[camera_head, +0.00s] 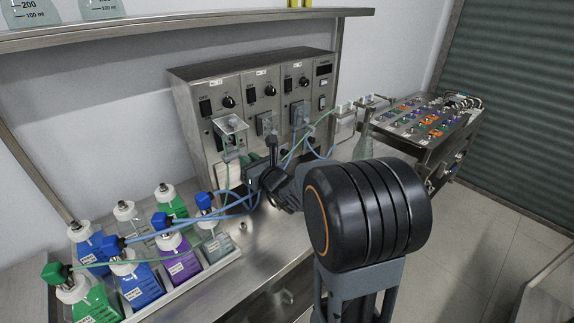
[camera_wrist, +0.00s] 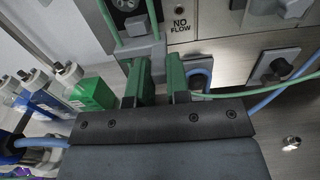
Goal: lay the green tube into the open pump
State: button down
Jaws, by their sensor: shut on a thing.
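The pump bench (camera_head: 255,98) carries several pump heads in a row. The left pump (camera_head: 231,128) has its clear cover tilted up. My gripper (camera_head: 252,165) is low in front of the left pumps, shut, with its fingertips (camera_wrist: 160,78) just in front of a grey pump body in the wrist view. The green tube (camera_wrist: 250,96) runs off to the right from behind the right finger, and green strands (camera_wrist: 152,18) rise above the fingers. The stretch between the fingers is mostly hidden. I cannot tell whether the tube touches the pump.
A tray (camera_head: 215,262) of several capped bottles stands at the left front, with blue tubes (camera_head: 165,235) running from it to the pumps. A flask (camera_head: 364,140) stands right of the bench unit. A cart with coloured parts (camera_head: 405,122) is at the right. Bare steel counter (camera_head: 262,250) lies in front.

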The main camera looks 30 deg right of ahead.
jog(key=shift+w+a+b, duration=0.2)
jog(key=shift+w+b, duration=0.25)
jog(key=shift+w, duration=0.3)
dwell(0.5)
jog(key=shift+f+b, duration=0.3)
jog(key=shift+b, duration=0.25)
dwell(0.4)
dwell(0.5)
jog(key=c, duration=0.9)
grip_release()
jog(key=shift+s, duration=0.15)
jog(key=shift+s+d, duration=0.15)
jog(key=shift+s, duration=0.5)
jog(key=shift+s, duration=0.1)
jog(key=shift+s+d+b, duration=0.15)
jog(key=shift+s+b, duration=0.2)
jog(key=shift+s, duration=0.25)
